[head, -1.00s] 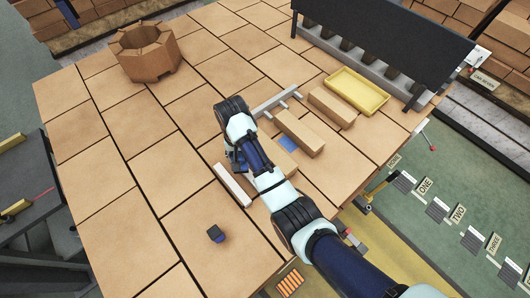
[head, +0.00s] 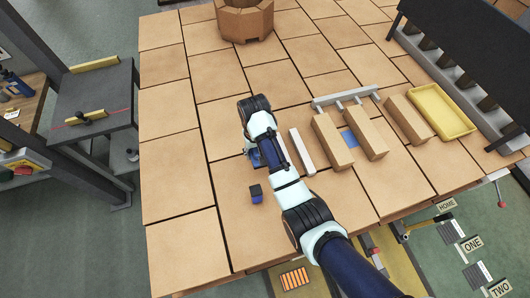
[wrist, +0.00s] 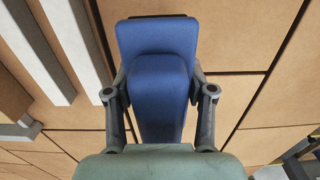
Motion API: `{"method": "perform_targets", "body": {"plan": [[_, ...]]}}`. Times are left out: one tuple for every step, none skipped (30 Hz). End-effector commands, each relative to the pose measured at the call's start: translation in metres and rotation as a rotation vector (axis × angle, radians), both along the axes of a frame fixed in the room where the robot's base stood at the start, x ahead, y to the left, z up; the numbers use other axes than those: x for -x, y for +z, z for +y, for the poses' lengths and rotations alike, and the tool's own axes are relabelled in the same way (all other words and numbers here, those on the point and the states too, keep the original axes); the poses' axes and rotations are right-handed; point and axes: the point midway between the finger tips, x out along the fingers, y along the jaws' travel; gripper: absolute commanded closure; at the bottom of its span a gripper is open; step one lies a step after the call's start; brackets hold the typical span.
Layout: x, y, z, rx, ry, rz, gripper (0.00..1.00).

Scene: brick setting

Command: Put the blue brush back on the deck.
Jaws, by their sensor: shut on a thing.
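My gripper (head: 252,156) is shut on a blue brush (wrist: 160,95). In the wrist view the brush lies between the two fingers (wrist: 158,82), with its wide flat end beyond the fingertips and its raised narrower part towards me. In the head view the arm covers most of it and only a little blue shows. Brush and gripper are over the tan tiled deck (head: 178,170), left of a white bar. I cannot tell whether the brush touches the tiles.
A small dark-and-blue block (head: 256,195) lies just below my gripper. Right of it are the white bar (head: 302,150), several tan bricks (head: 331,140), a pronged grey rail (head: 345,97) and a yellow tray (head: 440,110). A brick ring (head: 244,22) stands at the back. The left tiles are clear.

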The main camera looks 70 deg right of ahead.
Motion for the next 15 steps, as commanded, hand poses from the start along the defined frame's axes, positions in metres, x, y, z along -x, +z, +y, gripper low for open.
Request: {"method": "perform_targets", "body": {"plan": [[0.0,-0.005,0.0,0.001,0.0,-0.001,0.84],[0.0,-0.007,0.0,0.001,0.0,-0.001,0.84],[-0.001,-0.008,-0.001,0.002,0.0,-0.002,0.84],[-0.001,-0.008,-0.001,0.002,0.0,-0.002,0.84],[-0.001,-0.01,-0.001,0.002,0.0,-0.002,0.84],[0.0,-0.015,0.0,0.002,0.0,-0.001,0.84],[0.0,-0.021,0.0,-0.001,0.0,0.001,0.84],[0.0,-0.026,0.0,0.0,-0.001,0.0,0.84],[0.0,-0.034,0.0,-0.001,-0.001,0.001,0.84],[0.0,-0.039,0.0,0.0,-0.001,0.0,0.84],[0.0,-0.043,0.0,0.0,-0.001,0.0,0.84],[0.0,-0.046,0.0,0.002,-0.001,-0.001,0.84],[0.0,-0.048,0.0,0.002,-0.001,-0.001,0.84],[0.0,-0.048,0.0,0.002,-0.001,-0.002,0.84],[0.0,-0.048,-0.001,0.002,-0.001,-0.002,0.84]]}}
